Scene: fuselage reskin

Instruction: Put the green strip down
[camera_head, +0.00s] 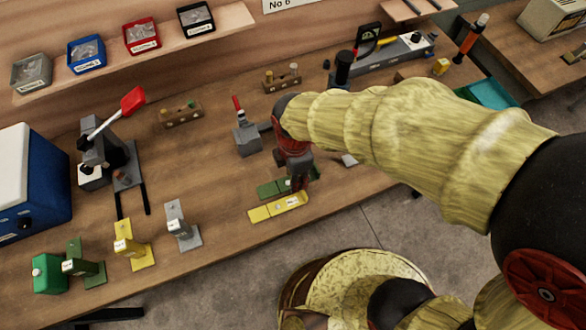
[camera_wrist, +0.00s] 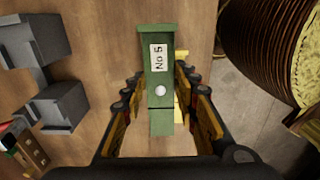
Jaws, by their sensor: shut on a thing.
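The green strip (camera_wrist: 157,112) carries a white label reading "No 5" and a round pale dot. It lies lengthwise between the fingers of my gripper (camera_wrist: 159,77) in the wrist view. My gripper (camera_head: 299,184) is shut on it, pointing down near the front edge of the bench. In the head view the green strip (camera_head: 270,189) is partly hidden by my gripper. A yellow strip (camera_head: 278,207) with a white label lies just in front of it. A little of the yellow strip (camera_wrist: 184,113) shows beside the green one in the wrist view. I cannot tell whether the green strip touches the bench.
Grey, yellow and green stands (camera_head: 180,226) are along the front left of the wooden bench (camera_head: 215,265). A grey block (camera_head: 246,140) stands behind my gripper. A lever press (camera_head: 105,150) and blue box (camera_head: 30,185) are at left. Bare bench lies left of the strips.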

